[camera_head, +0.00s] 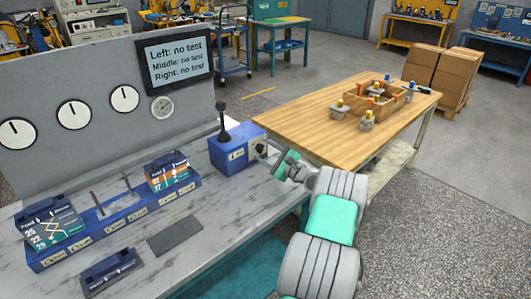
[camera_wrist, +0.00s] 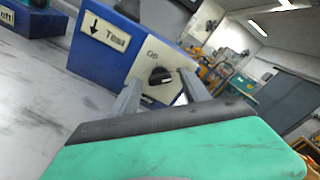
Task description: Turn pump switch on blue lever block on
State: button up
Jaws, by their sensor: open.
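The blue lever block (camera_head: 228,158) stands at the right end of the grey bench, with a black lever (camera_head: 222,118) upright on top. Its pale end face carries the pump switch (camera_wrist: 160,75), a black round knob with a white mark. A label that looks like "On" is above the knob in the wrist view. My gripper (camera_head: 272,152) is beside that end face in the head view. In the wrist view my gripper (camera_wrist: 159,80) is open, with one finger on each side of the knob. I cannot tell whether the fingers touch it.
A long blue base (camera_head: 120,222) holds two labelled modules on the bench, left of the block. A dark loose module (camera_head: 110,272) lies in front. The screen (camera_head: 178,60) reads "no test" for left, middle and right. A wooden table (camera_head: 310,125) stands behind my arm.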

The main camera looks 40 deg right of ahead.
jog(key=shift+s, duration=0.1)
jog(key=s, duration=0.7)
jog(key=shift+s+d, duration=0.1)
jog(key=shift+s, duration=0.25)
